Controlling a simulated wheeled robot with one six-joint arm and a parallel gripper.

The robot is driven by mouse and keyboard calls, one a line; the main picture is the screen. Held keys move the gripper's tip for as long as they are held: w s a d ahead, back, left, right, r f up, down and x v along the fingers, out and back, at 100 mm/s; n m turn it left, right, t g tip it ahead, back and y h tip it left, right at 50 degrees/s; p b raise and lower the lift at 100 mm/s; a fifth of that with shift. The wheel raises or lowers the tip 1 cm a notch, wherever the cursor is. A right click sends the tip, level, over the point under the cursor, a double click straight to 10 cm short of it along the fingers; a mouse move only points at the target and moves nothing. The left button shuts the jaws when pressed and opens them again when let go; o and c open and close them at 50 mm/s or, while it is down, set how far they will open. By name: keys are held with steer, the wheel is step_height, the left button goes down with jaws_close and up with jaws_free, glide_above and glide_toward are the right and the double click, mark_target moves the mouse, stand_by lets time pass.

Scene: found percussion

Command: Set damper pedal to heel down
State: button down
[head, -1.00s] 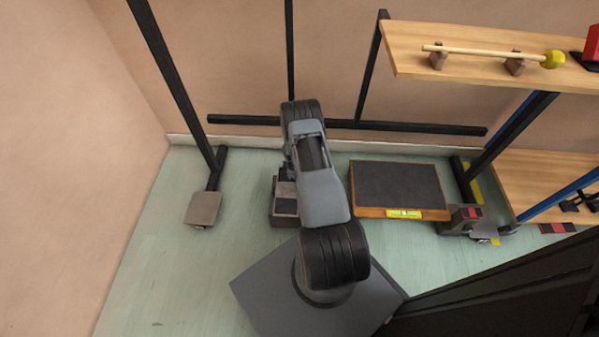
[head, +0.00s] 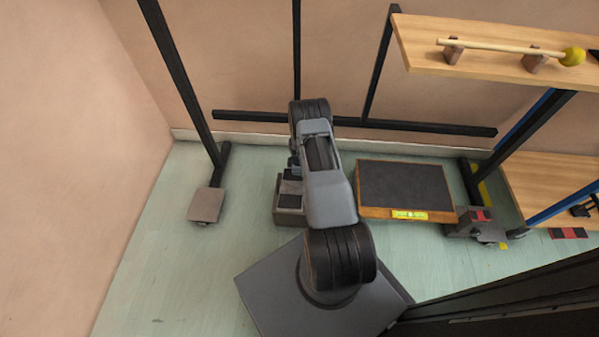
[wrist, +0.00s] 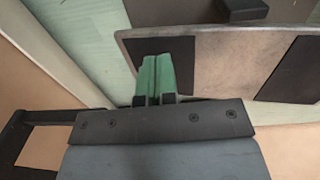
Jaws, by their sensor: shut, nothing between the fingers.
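The damper pedal (head: 289,189) stands on the floor beside my arm in the head view, with two dark pads on a grey plate above a brownish box. My arm hides its right part. In the wrist view the pedal's plate (wrist: 222,66) is a worn metal slab with a dark pad near each end. My gripper (wrist: 153,72) is shut and empty, its green fingertips together in front of the left pad. Whether they touch the plate I cannot tell. The head view hides the fingertips behind the arm.
A dark-topped wooden board (head: 405,187) with a yellow level lies right of my arm. A post with a square foot (head: 206,205) stands left. A wooden shelf (head: 490,60) holds a yellow-headed mallet at upper right.

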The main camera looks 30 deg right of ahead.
step_height(320, 180, up, 13)
steer(key=w+d+p, duration=0.1)
steer(key=p, duration=0.3)
steer(key=shift+w+d, duration=0.3)
steer(key=shift+w, duration=0.05)
steer(key=a+r+m+t+p, duration=0.15)
steer(key=a+r+p, duration=0.45)
steer(key=r, duration=1.3)
steer(key=a+r+m+p, duration=0.3)
steer(key=a+r+p, duration=0.3)
steer(key=r, duration=1.3)
steer(key=s+a+r+m+p, duration=0.1)
steer(key=s+a+r+p, duration=0.2)
steer(key=s+r+p, duration=0.2)
steer(key=s+a+r+m+t+p, duration=0.1)
steer(key=s+a+r+p, duration=0.3)
steer(key=r, duration=1)
steer(key=s+a+r+m+p, duration=0.3)
steer(key=s+r+p, duration=0.4)
steer(key=s+r, duration=0.3)
steer(key=shift+s+a+t, duration=0.35)
steer(key=shift+s+a, duration=0.2)
steer(key=shift+s, duration=0.25)
steer(key=shift+m, duration=0.25)
